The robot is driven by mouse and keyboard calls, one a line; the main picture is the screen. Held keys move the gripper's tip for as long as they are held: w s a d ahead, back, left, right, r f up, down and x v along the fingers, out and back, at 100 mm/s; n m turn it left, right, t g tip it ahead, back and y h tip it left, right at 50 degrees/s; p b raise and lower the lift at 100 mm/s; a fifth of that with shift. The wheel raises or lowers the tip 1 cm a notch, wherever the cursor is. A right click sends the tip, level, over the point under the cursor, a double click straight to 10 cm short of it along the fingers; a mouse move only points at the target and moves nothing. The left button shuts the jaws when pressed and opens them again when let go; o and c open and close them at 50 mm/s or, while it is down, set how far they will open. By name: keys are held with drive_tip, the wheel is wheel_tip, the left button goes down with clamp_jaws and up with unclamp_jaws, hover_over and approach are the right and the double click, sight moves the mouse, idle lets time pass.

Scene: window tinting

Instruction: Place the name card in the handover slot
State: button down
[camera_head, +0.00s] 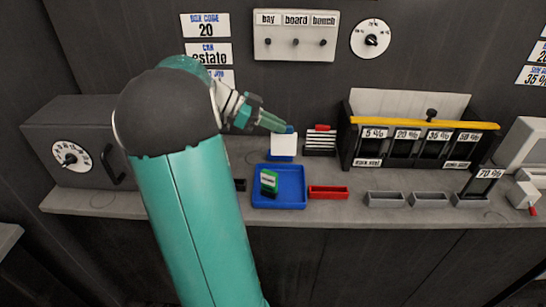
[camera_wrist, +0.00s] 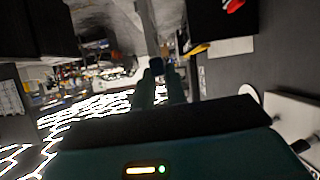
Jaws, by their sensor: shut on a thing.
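My gripper (camera_head: 282,128) reaches to the right over the bench and is shut on a small dark blue tab at the top of a white card (camera_head: 284,143). I take this card to be the name card; no writing on it is readable. The card hangs upright just in front of or above a blue block (camera_head: 283,158); I cannot tell whether they touch. In the wrist view my gripper (camera_wrist: 160,85) is shut with the dark blue tab (camera_wrist: 157,65) at its tips. I see nothing labelled as the handover slot.
A blue tray (camera_head: 292,203) holds a green labelled item (camera_head: 269,181). A red tray (camera_head: 328,192) and several grey trays (camera_head: 385,199) sit to its right. A stack with a red top (camera_head: 320,140) and a yellow-topped rack (camera_head: 430,124) stand behind. A dark box (camera_head: 80,150) stands left.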

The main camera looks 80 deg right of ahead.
drive_tip(key=shift+s+d+r, duration=0.1)
drive_tip(key=shift+s, duration=0.5)
drive_tip(key=shift+w, duration=0.65)
drive_tip(key=w+d+f, duration=0.3)
drive_tip(key=d+f, duration=1)
drive_tip(key=shift+w+f, duration=0.15)
drive_tip(key=shift+f, duration=0.1)
drive_tip(key=c, duration=1.8)
unclamp_jaws()
drive_tip(key=o, duration=0.4)
drive_tip(key=shift+d+f, duration=0.1)
drive_tip(key=shift+d, duration=0.1)
drive_tip(key=shift+c, duration=0.2)
drive_tip(key=v, duration=1.2)
drive_tip(key=shift+r, duration=0.4)
